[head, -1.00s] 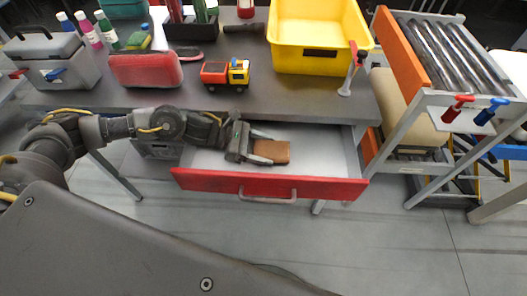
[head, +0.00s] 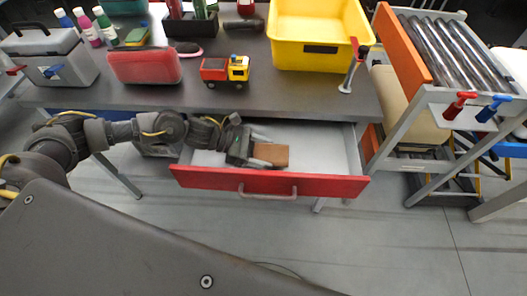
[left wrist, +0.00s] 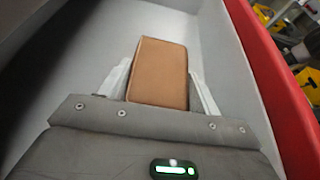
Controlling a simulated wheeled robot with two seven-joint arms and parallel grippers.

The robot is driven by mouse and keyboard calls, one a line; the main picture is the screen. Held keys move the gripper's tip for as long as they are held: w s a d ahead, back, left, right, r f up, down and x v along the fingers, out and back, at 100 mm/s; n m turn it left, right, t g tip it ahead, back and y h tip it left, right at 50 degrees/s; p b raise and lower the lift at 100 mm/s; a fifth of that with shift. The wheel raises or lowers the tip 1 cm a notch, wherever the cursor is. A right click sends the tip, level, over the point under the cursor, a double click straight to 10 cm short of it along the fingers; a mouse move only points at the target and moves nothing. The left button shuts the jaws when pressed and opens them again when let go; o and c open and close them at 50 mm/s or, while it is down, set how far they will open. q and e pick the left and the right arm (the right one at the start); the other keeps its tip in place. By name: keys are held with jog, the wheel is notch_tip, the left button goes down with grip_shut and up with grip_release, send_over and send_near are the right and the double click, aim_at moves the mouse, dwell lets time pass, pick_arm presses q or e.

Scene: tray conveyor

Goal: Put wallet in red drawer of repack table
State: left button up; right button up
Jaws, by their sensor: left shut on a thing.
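The brown wallet (head: 272,154) is between the fingers of my left gripper (head: 266,153), which is shut on it. The left wrist view shows the wallet (left wrist: 158,72) held between both fingers, with the drawer floor around it. The gripper is inside the open red drawer (head: 215,180), low in it. Whether the wallet touches the drawer floor I cannot tell. The drawer is pulled out from under the grey table (head: 290,100), and its red front also shows in the left wrist view (left wrist: 275,80). My right gripper is not in view.
On the table stand a yellow bin (head: 320,58), a toy truck (head: 225,70), a red case (head: 145,66), a grey toolbox (head: 48,57) and several bottles. A roller conveyor (head: 450,50) stands at the right. The drawer's right side is empty.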

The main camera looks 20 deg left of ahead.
pick_arm(q)
jog(key=shift+f, duration=0.1)
jog(key=o, duration=1)
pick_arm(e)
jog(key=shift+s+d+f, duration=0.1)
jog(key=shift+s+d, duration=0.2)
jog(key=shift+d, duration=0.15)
pick_arm(q)
jog(key=shift+r+p, duration=0.35)
jog(key=shift+p, duration=0.05)
jog(key=shift+r+p, duration=0.45)
jog(key=shift+p, duration=0.1)
jog(key=v, duration=0.1)
jog(key=b+v, duration=0.1)
jog(key=v, duration=0.3)
jog(key=shift+a+f, duration=0.2)
jog(key=shift+f, duration=0.15)
jog(key=b+v, duration=0.1)
jog(key=v, duration=0.4)
jog(key=shift+s+a+r, duration=0.1)
jog(key=shift+a+r, duration=0.15)
jog(key=shift+a, duration=0.05)
jog(key=shift+s+a+r+b, duration=0.15)
jog(key=shift+a+r+b, duration=0.15)
jog(key=shift+a, duration=0.15)
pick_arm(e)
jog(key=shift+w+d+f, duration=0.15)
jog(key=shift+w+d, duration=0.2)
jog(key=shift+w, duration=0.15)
